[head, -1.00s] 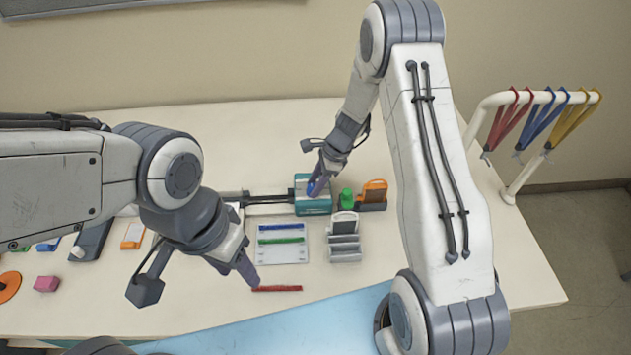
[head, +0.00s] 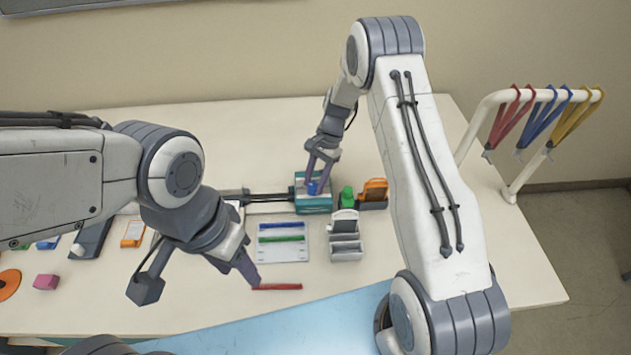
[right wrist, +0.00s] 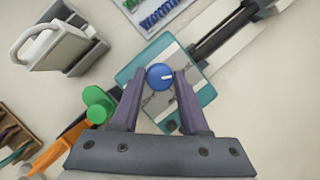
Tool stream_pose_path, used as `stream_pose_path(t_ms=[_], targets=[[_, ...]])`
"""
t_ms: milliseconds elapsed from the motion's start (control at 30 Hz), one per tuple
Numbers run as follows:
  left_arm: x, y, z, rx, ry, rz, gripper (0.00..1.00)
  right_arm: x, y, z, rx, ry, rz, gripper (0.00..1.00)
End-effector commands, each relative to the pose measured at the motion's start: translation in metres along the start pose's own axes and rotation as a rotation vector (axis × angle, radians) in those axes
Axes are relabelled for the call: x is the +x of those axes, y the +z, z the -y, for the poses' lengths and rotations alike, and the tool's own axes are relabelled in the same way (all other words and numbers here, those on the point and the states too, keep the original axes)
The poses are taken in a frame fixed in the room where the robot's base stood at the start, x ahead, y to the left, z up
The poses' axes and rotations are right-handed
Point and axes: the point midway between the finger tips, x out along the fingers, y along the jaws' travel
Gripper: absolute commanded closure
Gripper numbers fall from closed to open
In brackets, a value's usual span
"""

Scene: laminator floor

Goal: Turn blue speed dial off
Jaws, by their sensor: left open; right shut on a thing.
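The blue speed dial (right wrist: 160,77) is a round knob with a white pointer mark on the pale top plate of a teal-edged box (right wrist: 137,66). In the head view the dial (head: 312,188) sits on the teal box (head: 314,207) near the table's middle. My right gripper (right wrist: 161,80) reaches down over the box with its fingertips on both sides of the dial, closed on it; it also shows in the head view (head: 318,183). My left gripper (head: 256,280) is open and empty, low over the table near a red strip (head: 277,287).
A green knob (head: 347,196) and an orange holder (head: 374,192) stand right of the box. A grey-white stand (head: 345,245) is in front. Coloured straps (head: 511,120) hang from a white rail at right.

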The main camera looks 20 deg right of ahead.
Motion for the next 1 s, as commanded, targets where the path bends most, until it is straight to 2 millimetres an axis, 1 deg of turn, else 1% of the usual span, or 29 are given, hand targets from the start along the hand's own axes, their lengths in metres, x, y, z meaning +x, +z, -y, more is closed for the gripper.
stream_pose_path(t_ms=[500,533,567,600,900,1000], targets=[[0.0004,0.0000,0.0000,0.000,0.000,0.000,0.50,-0.0002,0.0007,0.0003,-0.021,0.009,0.001,1.00],[0.0004,0.0000,0.0000,0.000,0.000,0.000,0.50,-0.0002,0.0007,0.0003,-0.021,0.009,0.001,0.52],[0.0004,0.0000,0.0000,0.000,0.000,0.000,0.50,-0.0002,0.0007,0.0003,-0.021,0.009,0.001,0.40],[0.0004,0.0000,0.0000,0.000,0.000,0.000,0.50,-0.0002,0.0007,0.0003,-0.021,0.009,0.001,0.26],[0.0007,0.0000,0.0000,0.000,0.000,0.000,0.50,-0.0004,0.0002,0.0002,-0.019,0.008,0.000,0.26],[0.0029,0.0001,0.0002,0.000,0.000,0.000,0.50,-0.0048,-0.0004,0.0006,-0.020,0.007,0.000,0.26]])
